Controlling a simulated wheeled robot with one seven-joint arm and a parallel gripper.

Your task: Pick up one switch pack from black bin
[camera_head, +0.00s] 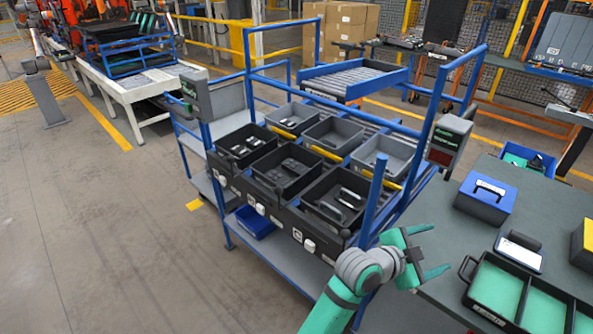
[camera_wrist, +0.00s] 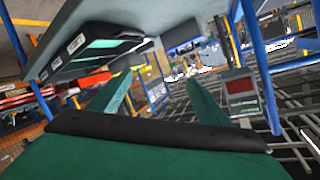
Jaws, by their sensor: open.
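Three black bins stand in the front row of a blue-framed rack in the head view: a left bin (camera_head: 268,135), a middle bin (camera_head: 268,189) and a right bin (camera_head: 322,222). The left bin holds small black and white pieces (camera_head: 241,149). The middle bin holds dark blocks (camera_head: 291,165). The right bin holds long dark and grey pieces (camera_head: 350,197). I cannot tell which are switch packs. My gripper (camera_head: 432,251) is open and empty, right of the rack and beside the workbench. Its two green fingers also show in the wrist view (camera_wrist: 160,96), with no bin between them.
Grey bins (camera_head: 334,134) form the rack's back row. A blue upright (camera_head: 373,198) stands between my gripper and the right bin. The workbench (camera_head: 539,210) on the right carries a blue-lidded box (camera_head: 487,196) and a green-lined black tray (camera_head: 497,288). Open floor lies left.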

